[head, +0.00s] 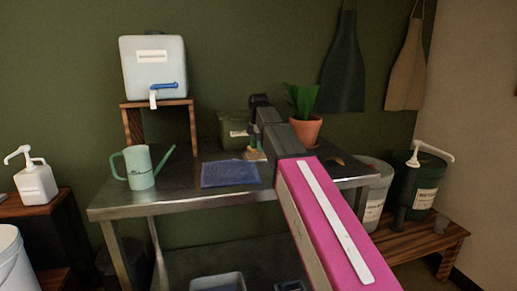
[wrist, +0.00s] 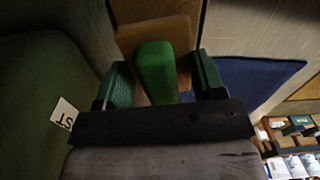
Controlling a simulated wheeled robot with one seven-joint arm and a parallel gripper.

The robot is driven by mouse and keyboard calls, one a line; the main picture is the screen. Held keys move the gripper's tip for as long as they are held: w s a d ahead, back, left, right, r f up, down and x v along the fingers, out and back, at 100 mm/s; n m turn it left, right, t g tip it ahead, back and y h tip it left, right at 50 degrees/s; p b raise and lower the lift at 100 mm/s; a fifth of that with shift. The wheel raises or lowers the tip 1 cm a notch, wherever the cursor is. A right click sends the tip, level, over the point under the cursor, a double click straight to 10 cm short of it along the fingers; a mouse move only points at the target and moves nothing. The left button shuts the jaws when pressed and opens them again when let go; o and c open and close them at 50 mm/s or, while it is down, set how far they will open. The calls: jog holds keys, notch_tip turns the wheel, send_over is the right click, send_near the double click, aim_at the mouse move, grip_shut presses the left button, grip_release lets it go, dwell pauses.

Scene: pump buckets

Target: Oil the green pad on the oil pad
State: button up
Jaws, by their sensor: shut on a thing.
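My gripper (head: 254,143) is over the back of the metal table, right of the blue mat. In the wrist view its two green fingers (wrist: 160,78) stand on either side of a green block (wrist: 155,68), which I take as the green pad, and are shut on it. A brown board (wrist: 183,35) lies behind the block; I cannot tell whether they are joined. The flat blue mat (head: 230,173), possibly the oil pad, lies on the table; its edge also shows in the wrist view (wrist: 245,78). The block's underside is hidden.
A green bin (head: 233,130) stands close behind my gripper. A potted plant (head: 304,130) is to the right. A watering can (head: 140,168) stands left of the mat, and a white tank (head: 153,65) sits on a wooden stand.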

jog(key=shift+r, duration=2.5)
